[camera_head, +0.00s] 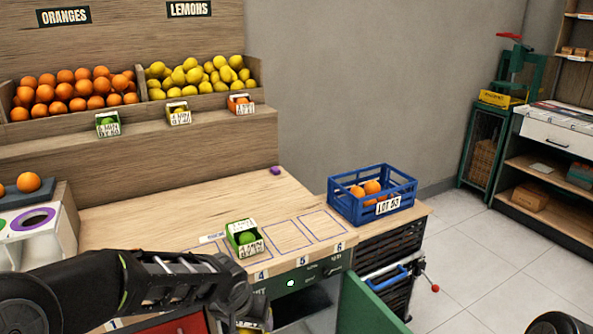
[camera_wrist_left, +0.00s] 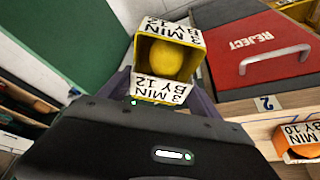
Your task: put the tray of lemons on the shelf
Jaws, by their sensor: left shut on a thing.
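A small yellow tray (camera_wrist_left: 168,60) with a printed label and a yellow lemon inside is between the fingers of my left gripper (camera_wrist_left: 163,92), which is shut on it. In the head view my left gripper (camera_head: 238,300) is low, near the counter's front edge, and mostly hides this tray (camera_head: 252,324). The wooden shelf (camera_head: 200,128) at the back left holds a green tray (camera_head: 107,124), another yellow tray (camera_head: 178,115) and an orange tray (camera_head: 240,104) in a row. My right gripper is not in view.
A green tray (camera_head: 245,238) stands on the counter (camera_head: 180,210) by slot 4; slots 5 and 6 are empty. A blue crate (camera_head: 372,196) of oranges stands at the counter's right end. A red reject lid (camera_wrist_left: 255,45) is beside the held tray in the wrist view.

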